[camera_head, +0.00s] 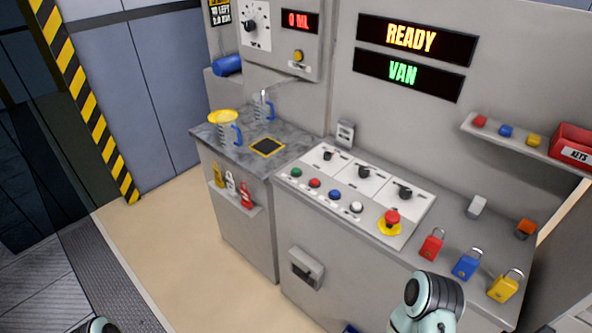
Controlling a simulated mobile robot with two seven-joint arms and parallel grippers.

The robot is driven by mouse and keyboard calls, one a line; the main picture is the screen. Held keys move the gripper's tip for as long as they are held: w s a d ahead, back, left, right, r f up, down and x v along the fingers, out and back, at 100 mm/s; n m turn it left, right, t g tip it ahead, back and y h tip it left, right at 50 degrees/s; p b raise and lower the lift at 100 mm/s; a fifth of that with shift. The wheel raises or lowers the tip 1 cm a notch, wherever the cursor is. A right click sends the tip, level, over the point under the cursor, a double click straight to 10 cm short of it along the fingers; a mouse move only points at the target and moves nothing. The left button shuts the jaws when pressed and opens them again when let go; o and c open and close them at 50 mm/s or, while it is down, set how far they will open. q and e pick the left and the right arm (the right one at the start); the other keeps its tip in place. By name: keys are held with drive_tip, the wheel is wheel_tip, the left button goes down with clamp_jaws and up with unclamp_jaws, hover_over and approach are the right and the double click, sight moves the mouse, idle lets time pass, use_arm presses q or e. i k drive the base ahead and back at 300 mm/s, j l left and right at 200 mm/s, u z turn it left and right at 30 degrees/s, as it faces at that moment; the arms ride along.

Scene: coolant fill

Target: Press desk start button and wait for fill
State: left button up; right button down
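The desk (312,232) has a sloped panel with a row of small buttons: a green button (297,173), a red button (314,183), a blue button (335,195) and a white button (356,207). Their labels are too small to read. The fill display (299,21) reads "0 ML" in red. Two jugs with blue handles, a front jug (229,134) with a yellow top and a rear clear jug (262,106), stand on the grey counter. Only parts of my arms show at the bottom edge; neither gripper's fingers are visible.
A red emergency knob (392,217) stands at the panel's right. Red (431,246), blue (466,264) and yellow (503,287) padlocks lie on the desk's right part. A yellow-edged black square (267,147) marks the counter. The floor (170,250) left of the desk is clear.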

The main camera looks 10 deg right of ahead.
sight(296, 171)
drive_tip(key=i+j+z, duration=0.15)
drive_tip(key=i+j, duration=0.15)
drive_tip(key=i+j+z, duration=0.15)
drive_tip(key=i+j, duration=0.15)
drive_tip(key=j, duration=0.2)
drive_tip(key=i+j+z, duration=0.2)
drive_tip(key=j, duration=0.2)
drive_tip(key=i, duration=0.05)
